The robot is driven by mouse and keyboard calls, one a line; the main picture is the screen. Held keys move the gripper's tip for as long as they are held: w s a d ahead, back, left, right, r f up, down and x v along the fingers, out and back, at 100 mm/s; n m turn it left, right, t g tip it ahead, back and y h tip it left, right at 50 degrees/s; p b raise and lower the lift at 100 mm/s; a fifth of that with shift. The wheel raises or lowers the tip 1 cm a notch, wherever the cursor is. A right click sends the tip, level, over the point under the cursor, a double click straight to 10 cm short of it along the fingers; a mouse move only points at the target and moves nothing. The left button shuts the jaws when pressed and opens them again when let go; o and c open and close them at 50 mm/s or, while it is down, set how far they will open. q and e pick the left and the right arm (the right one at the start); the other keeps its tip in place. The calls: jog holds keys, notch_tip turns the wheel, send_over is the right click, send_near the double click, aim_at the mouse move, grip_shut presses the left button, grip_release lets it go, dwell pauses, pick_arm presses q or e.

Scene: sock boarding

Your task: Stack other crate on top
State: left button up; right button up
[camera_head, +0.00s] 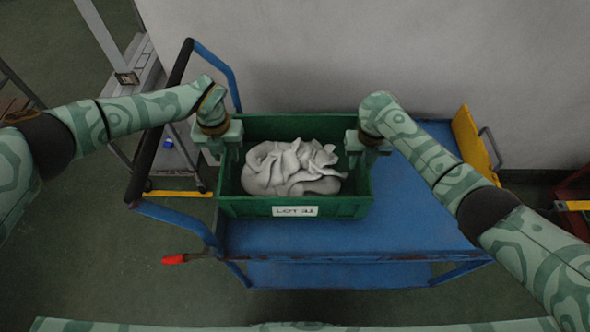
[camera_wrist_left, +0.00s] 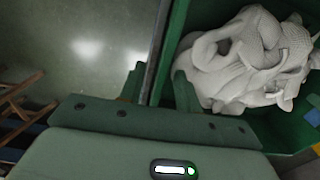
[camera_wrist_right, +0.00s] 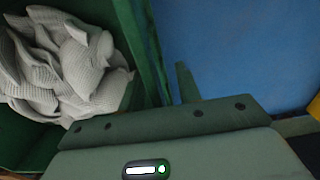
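A green crate (camera_head: 345,210) with a "LOT" label on its front stands at the left end of the blue cart, seen in the head view. Grey-white crumpled socks (camera_head: 290,168) lie in it; they also show in the left wrist view (camera_wrist_left: 245,60) and the right wrist view (camera_wrist_right: 65,65). My left gripper (camera_head: 230,152) is at the crate's left wall, its fingers either side of the rim. My right gripper (camera_head: 360,152) is at the right wall, one finger outside it; its other finger is hard to make out. Whether either grips the wall is unclear. No second crate is visible.
The blue cart deck (camera_head: 420,215) is bare right of the crate and in front of it. A dark push handle (camera_head: 160,130) rises at its left end, a yellow panel (camera_head: 473,145) at its right. A pale wall (camera_head: 400,60) stands close behind.

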pick_arm(q)
grip_shut()
pick_arm(e)
grip_shut()
pick_arm(q)
jog(key=shift+r, duration=0.1)
pick_arm(e)
jog(key=shift+w, duration=0.1)
dwell(0.9)
